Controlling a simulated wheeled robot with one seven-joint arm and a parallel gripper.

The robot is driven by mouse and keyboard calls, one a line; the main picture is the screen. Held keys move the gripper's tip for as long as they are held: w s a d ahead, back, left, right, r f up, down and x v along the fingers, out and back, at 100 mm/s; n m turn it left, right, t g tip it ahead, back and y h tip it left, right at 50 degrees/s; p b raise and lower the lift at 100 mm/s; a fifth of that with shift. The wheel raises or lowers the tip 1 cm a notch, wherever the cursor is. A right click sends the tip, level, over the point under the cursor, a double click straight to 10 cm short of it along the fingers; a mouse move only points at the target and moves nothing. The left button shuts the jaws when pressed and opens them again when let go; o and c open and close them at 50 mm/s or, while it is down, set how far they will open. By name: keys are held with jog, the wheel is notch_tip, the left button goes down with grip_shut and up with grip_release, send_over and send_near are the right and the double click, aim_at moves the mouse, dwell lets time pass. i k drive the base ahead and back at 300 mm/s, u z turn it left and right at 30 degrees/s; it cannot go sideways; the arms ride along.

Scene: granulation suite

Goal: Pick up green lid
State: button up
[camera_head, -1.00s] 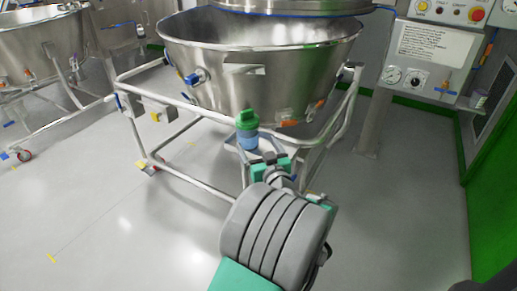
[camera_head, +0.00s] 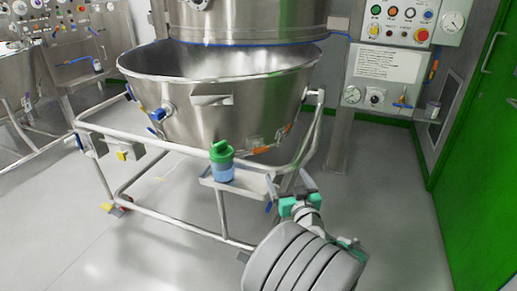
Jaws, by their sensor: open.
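The green lid (camera_head: 221,151) sits on top of a clear bottle with blue contents (camera_head: 223,171). The bottle stands upright on a small metal tray (camera_head: 251,183) fixed to the frame of the steel bowl trolley. My gripper (camera_head: 289,183) is to the right of the bottle and a little lower in the picture. Its two fingers are spread apart with nothing between them, and it is apart from the lid. The tray's right end is close to the fingers in the picture; I cannot tell whether they touch.
The large steel bowl (camera_head: 215,100) stands behind the tray on a tubular trolley frame (camera_head: 170,222). A control panel (camera_head: 400,64) is at the back right, beside a green door (camera_head: 482,160). The grey floor is open at front left and right.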

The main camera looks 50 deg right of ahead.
aim_at(221, 150)
jog(key=z, duration=1.05)
